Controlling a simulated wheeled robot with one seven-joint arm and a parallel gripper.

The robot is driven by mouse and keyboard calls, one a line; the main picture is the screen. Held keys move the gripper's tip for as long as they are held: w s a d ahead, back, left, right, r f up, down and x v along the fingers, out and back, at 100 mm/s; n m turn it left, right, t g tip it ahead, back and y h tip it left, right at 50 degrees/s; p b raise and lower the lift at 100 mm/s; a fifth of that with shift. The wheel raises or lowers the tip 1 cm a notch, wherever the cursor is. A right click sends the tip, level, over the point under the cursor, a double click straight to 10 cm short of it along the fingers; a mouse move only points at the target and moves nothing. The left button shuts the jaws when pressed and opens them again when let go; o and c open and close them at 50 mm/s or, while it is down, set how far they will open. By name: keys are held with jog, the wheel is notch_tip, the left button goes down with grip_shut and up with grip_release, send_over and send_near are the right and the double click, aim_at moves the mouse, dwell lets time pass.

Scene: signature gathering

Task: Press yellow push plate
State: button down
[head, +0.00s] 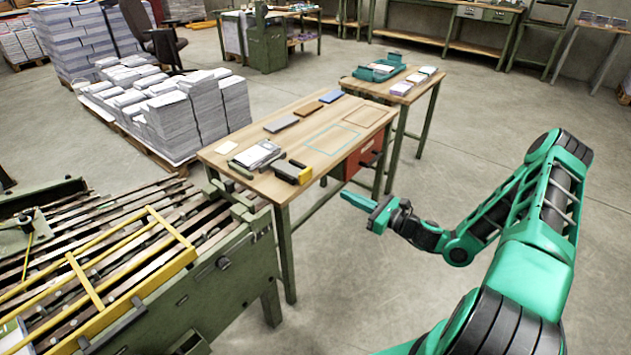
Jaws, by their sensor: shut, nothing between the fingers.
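The yellow push plate (304,175) is a small upright yellow face on the right end of a dark block-like device (287,171). The device sits at the front right edge of the wooden table (235,175). My gripper (345,197) is teal and shut, with nothing in it. It hangs in the air off the right side of the table and points left. In the picture it is a little right of and below the yellow plate, with a clear gap between them.
A paper stack (258,154), a grey block (281,123), a brown block (308,108) and a blue block (332,96) lie on the table. A red drawer unit (362,158) hangs under its right side. A green machine (225,275) stands at front left. Floor on the right is open.

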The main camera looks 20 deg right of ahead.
aim_at(308, 175)
jog(key=shift+a, duration=0.1)
jog(key=x, duration=1.4)
jog(key=shift+w, duration=0.1)
